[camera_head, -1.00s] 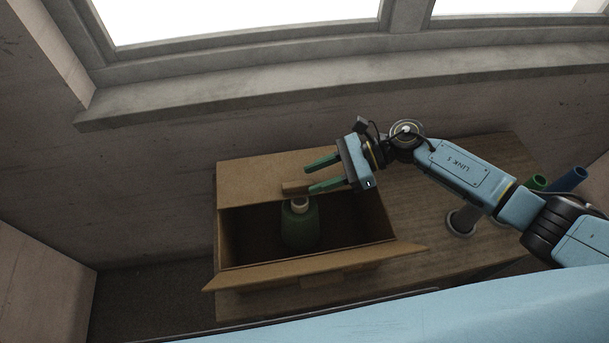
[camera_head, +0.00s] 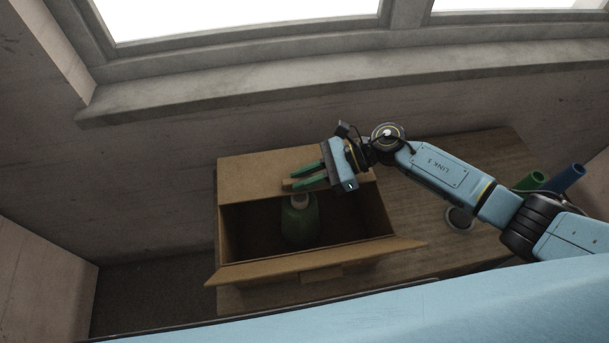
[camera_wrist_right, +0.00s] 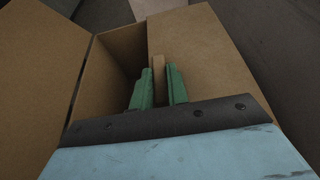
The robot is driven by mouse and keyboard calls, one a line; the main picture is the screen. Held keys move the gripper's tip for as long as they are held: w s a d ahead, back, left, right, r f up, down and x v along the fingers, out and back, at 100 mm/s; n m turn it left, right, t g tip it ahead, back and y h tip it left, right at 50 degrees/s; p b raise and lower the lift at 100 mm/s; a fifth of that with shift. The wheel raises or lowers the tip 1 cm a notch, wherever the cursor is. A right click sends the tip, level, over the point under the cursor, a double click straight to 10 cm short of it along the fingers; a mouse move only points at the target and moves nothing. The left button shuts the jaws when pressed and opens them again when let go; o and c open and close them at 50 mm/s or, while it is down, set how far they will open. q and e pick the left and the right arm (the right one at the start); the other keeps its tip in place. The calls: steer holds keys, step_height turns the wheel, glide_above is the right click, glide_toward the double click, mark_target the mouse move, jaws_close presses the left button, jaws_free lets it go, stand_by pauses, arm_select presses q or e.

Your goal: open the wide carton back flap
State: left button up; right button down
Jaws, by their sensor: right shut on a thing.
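The wide cardboard carton (camera_head: 228,230) stands on the wooden table, with its front flap (camera_head: 300,264) folded outward. Its back flap (camera_head: 245,178) lies over the rear part of the opening, and a small tab (camera_head: 288,185) sticks out from its inner edge. My right gripper (camera_head: 308,176) is at this tab with its green fingers on either side of it. In the right wrist view the gripper (camera_wrist_right: 160,85) is shut on the tab (camera_wrist_right: 158,66), beside the broad back flap (camera_wrist_right: 200,50). My left gripper is out of view.
A green bottle (camera_head: 299,222) with a pale cap stands inside the carton. A green tube (camera_head: 531,181) and a blue tube (camera_head: 567,177) are at the table's right, near a grey round piece (camera_head: 459,219). The wall and window ledge (camera_head: 250,95) rise behind the table (camera_head: 430,225).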

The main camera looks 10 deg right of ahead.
steer(key=shift+w+r, duration=0.1)
steer(key=shift+r, duration=0.1)
steer(key=shift+w+r+m+g+b, duration=0.2)
steer(key=shift+r+m+g+b, duration=0.1)
steer(key=shift+r+m+b, duration=0.15)
steer(key=shift+w+r+m+g+b, duration=0.2)
steer(key=shift+r+m+g+b, duration=0.15)
steer(key=shift+r, duration=0.1)
steer(key=w+r+m+b, duration=0.1)
steer(key=w+r+m+g+b, duration=0.1)
steer(key=b, duration=0.1)
steer(key=shift+r, duration=0.25)
steer(key=shift+w+r+b, duration=0.45)
steer(key=shift+r+b, duration=0.15)
steer(key=shift+b, duration=0.25)
